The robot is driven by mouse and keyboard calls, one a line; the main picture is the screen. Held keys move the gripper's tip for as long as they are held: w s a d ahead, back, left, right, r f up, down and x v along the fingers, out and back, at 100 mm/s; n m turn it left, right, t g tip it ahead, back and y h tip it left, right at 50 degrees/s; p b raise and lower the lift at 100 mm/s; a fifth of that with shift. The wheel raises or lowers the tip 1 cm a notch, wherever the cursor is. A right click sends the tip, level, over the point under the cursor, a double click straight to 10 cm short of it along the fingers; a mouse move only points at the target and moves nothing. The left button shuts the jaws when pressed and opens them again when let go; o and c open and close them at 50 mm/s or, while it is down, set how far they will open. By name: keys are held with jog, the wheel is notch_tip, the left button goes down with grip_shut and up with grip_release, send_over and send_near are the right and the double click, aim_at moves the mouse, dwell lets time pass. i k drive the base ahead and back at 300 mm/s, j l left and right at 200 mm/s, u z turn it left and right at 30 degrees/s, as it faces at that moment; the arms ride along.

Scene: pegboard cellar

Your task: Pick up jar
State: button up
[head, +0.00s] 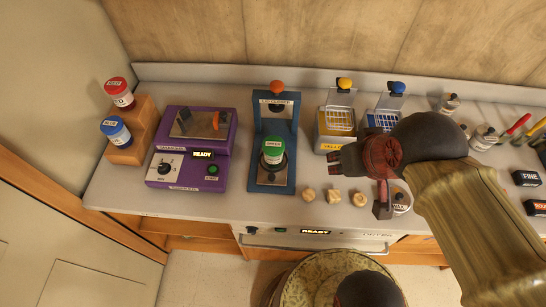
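Several jars are in the head view. A green-lidded jar (273,150) stands upright on the base of a blue press-like stand (271,186). A red-lidded jar (119,93) and a blue-lidded jar (116,131) sit on a stepped wooden block (147,128) at the left. My gripper (357,186) is over the counter, right of the green-lidded jar and apart from it. Its fingers are spread and nothing shows between them. A small labelled container (400,199) is partly hidden behind the gripper.
A purple device (192,149) stands left of the stand. Yellow (335,125) and blue (383,119) holders stand behind my gripper. Bottles (484,137) and black boxes (526,178) are at the right.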

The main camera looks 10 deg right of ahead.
aim_at(271, 162)
jog(key=k+j+z, duration=0.1)
jog(key=j, duration=0.3)
jog(key=k+j+z, duration=0.15)
jog(key=k+j, duration=0.2)
jog(key=k+j+z, duration=0.1)
jog(key=k+j, duration=0.15)
jog(key=j, duration=0.2)
